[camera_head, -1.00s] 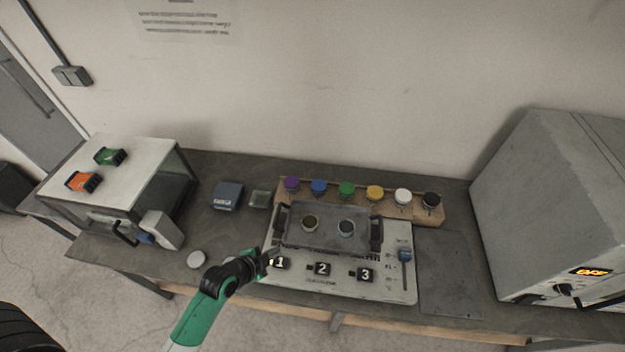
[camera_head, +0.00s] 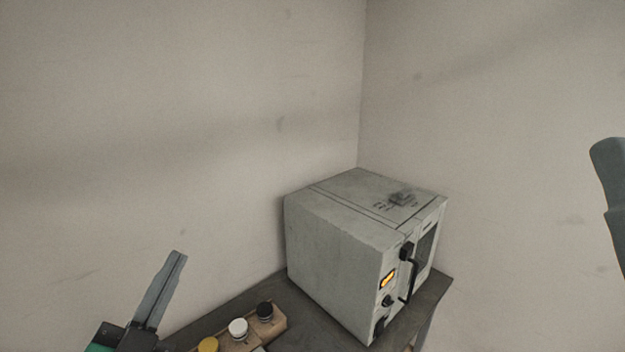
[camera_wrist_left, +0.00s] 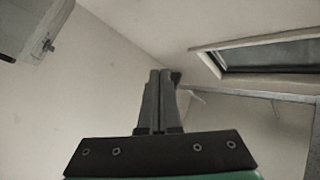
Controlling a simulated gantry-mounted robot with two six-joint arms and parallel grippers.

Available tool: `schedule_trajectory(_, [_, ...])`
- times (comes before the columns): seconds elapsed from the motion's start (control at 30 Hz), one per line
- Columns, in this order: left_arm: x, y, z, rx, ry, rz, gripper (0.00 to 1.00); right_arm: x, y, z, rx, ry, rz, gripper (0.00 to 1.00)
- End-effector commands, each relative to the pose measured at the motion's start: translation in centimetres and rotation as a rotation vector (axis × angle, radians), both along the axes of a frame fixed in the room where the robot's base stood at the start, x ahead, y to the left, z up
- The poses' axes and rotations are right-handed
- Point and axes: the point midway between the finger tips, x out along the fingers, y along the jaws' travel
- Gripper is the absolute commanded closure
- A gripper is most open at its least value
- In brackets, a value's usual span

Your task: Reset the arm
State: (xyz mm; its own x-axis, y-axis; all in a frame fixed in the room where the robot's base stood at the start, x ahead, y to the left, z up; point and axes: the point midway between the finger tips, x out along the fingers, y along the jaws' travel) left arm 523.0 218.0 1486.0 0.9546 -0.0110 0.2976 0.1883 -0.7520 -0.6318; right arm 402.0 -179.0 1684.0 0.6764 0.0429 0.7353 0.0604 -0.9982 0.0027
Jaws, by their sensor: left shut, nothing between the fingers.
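My left gripper (camera_head: 177,256) is raised at the lower left of the head view, in front of the bare wall. Its grey fingers point up and are shut with nothing between them. In the left wrist view the two fingers (camera_wrist_left: 160,75) stand side by side, closed and empty. The gripper is apart from the bench and everything on it.
A grey oven-like box (camera_head: 335,245) with a lit orange display stands on the bench corner. In front of it, a wooden rack (camera_head: 275,330) holds black (camera_head: 264,310), white (camera_head: 238,327) and yellow (camera_head: 208,345) capped jars. The space above is clear.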

Motion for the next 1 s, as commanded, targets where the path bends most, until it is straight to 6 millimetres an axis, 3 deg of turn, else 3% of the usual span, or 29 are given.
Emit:
schedule_trajectory(0.03, [-1.2,-1.5,4.3,-0.037,-0.092,-0.039,1.00,0.0,0.0,0.0,0.000,0.000,0.000,0.22])
schedule_trajectory(0.1, [-3.4,-3.1,9.6,-0.109,-0.213,-0.100,1.00,0.0,0.0,0.0,0.000,0.000,0.000,0.22])
schedule_trajectory(0.2, [-7.5,-4.6,16.0,-0.234,-0.371,-0.198,1.00,0.0,0.0,0.0,0.000,0.000,0.000,0.22])
schedule_trajectory(0.3, [-12.3,-4.2,20.2,-0.433,-0.505,-0.326,1.00,0.0,0.0,0.0,0.000,0.000,0.000,0.22])
schedule_trajectory(0.37, [-12.6,-3.9,20.0,-0.585,-0.494,-0.410,1.00,0.0,0.0,0.0,0.000,0.000,0.000,0.22])
schedule_trajectory(0.43, [-12.4,-3.9,24.2,-0.639,-0.483,-0.444,1.00,0.1,0.0,4.1,0.000,0.004,0.000,0.22])
schedule_trajectory(0.6, [-12.3,-3.9,30.6,-0.635,-0.481,-0.440,1.00,0.0,0.0,10.8,0.000,-0.002,0.000,0.22])
schedule_trajectory(0.7, [-12.2,-3.9,33.3,-0.635,-0.480,-0.440,1.00,0.0,0.0,13.5,0.000,-0.001,0.000,0.22])
schedule_trajectory(0.8, [-12.2,-3.9,34.5,-0.634,-0.479,-0.439,1.00,0.0,0.0,14.7,0.000,0.000,0.000,0.22])
schedule_trajectory(1.0, [-12.2,-3.9,34.3,-0.635,-0.478,-0.438,1.00,0.0,0.0,14.5,0.000,0.001,0.000,0.22])
